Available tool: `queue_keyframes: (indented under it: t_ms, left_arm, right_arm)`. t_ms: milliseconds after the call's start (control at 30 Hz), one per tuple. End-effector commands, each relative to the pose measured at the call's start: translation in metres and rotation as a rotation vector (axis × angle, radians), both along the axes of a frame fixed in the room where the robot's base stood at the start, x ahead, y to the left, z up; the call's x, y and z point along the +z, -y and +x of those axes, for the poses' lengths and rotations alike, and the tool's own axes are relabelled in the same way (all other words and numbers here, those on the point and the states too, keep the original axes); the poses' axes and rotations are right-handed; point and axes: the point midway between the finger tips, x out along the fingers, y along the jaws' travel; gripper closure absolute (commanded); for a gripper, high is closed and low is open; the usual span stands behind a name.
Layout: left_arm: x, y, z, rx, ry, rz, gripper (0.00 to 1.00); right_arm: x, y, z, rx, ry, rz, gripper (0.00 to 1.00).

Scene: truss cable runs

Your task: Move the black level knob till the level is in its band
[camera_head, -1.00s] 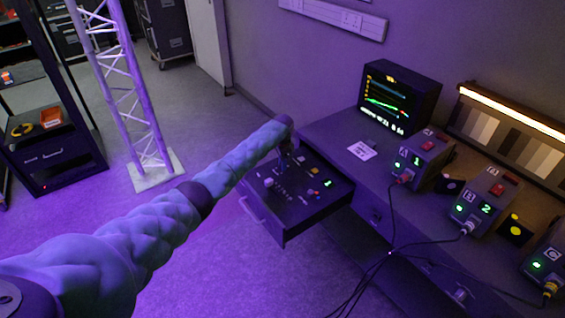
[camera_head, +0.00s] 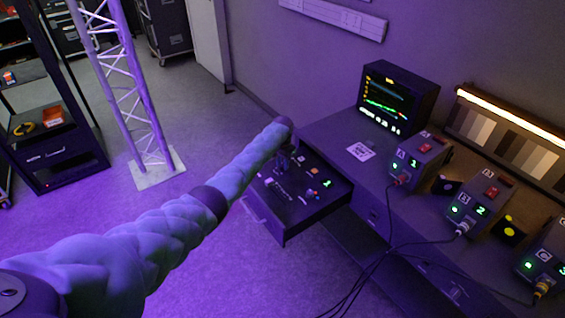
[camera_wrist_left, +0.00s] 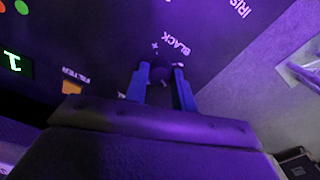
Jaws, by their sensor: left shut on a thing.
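The black level knob (camera_wrist_left: 160,71) sits beside the printed word BLACK on a dark panel in the left wrist view. My left gripper (camera_wrist_left: 161,77) has its two blue fingers on either side of the knob and is shut on it. In the head view my left gripper (camera_head: 283,162) reaches down to the far part of the open control drawer (camera_head: 287,232); the arm and gripper hide the knob there. The monitor (camera_head: 397,98) at the back shows a green trace and coloured marks, too small to read. My right gripper is not in view.
Camera boxes 1 (camera_head: 414,161) and 2 (camera_head: 474,199) stand on the desk right of the drawer, with black cables (camera_head: 391,225) hanging in front. A white truss tower (camera_head: 140,100) stands at the left. The floor between is clear.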

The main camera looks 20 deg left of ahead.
Motion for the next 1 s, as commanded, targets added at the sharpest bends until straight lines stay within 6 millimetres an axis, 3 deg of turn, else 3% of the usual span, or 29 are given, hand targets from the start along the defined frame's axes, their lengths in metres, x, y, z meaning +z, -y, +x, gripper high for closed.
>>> queue_keyframes:
  t_ms: [500,533,633,1000]
  left_arm:
    - [-0.0002,-0.0006,0.0001,0.025,0.0,0.001,0.97]
    - [-0.0002,-0.0006,0.0001,0.025,0.0,0.001,0.73]
    - [-0.0002,-0.0006,0.0001,0.025,0.0,0.001,0.53]
    - [0.0034,-0.0003,0.0005,0.024,0.001,0.0,0.53]
  right_arm:
    - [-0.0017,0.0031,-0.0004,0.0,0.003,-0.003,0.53]
    - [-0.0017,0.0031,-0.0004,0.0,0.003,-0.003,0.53]
    - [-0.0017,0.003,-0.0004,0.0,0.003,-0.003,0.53]
    - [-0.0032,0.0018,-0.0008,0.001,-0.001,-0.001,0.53]
